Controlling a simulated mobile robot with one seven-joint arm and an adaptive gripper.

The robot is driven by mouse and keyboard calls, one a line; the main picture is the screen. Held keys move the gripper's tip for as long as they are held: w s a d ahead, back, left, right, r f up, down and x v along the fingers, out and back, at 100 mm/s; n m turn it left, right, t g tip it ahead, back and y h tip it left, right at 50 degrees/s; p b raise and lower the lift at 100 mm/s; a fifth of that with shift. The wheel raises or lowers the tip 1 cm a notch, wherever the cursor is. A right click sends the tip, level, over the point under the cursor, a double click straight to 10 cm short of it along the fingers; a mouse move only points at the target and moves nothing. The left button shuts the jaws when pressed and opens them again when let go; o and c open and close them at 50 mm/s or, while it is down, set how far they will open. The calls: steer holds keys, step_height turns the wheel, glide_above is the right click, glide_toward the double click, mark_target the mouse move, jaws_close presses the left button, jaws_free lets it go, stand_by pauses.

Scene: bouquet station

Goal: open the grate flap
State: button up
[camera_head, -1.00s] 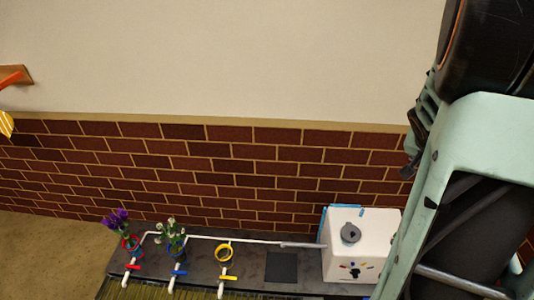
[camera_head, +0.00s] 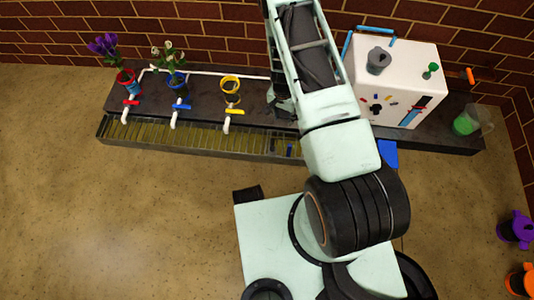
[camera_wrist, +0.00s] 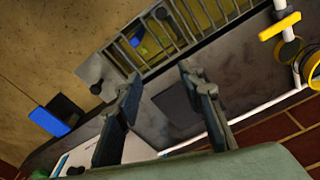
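The metal grate (camera_head: 190,137) runs along the front edge of the dark counter in the head view. In the wrist view, its barred end section (camera_wrist: 178,38) lies beyond my fingertips, with blue and yellow items (camera_wrist: 138,38) visible beneath the bars. I cannot make out the flap's hinge or handle, and the grate looks closed. My gripper (camera_wrist: 160,78) is open and empty, its two fingers apart over the dark counter beside the grate. In the head view, my gripper (camera_head: 283,108) is partly hidden by my arm.
Red, blue and yellow vases (camera_head: 231,88) and white taps (camera_head: 227,123) stand left of my arm. A white box (camera_head: 395,75) stands to the right, with a jug of green liquid (camera_head: 466,122) beyond it. A blue piece (camera_head: 388,153) juts from the counter front.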

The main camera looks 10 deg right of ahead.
steer(key=b, duration=0.2)
glide_above(273, 148)
step_height(273, 148, down, 7)
steer(key=shift+g+y, duration=0.3)
steer(key=shift+y, duration=0.1)
step_height(273, 148, down, 11)
steer(key=b, duration=0.3)
steer(key=shift+a+r, duration=0.1)
steer(key=shift+w, duration=0.1)
steer(key=shift+c, duration=0.6)
jaws_close()
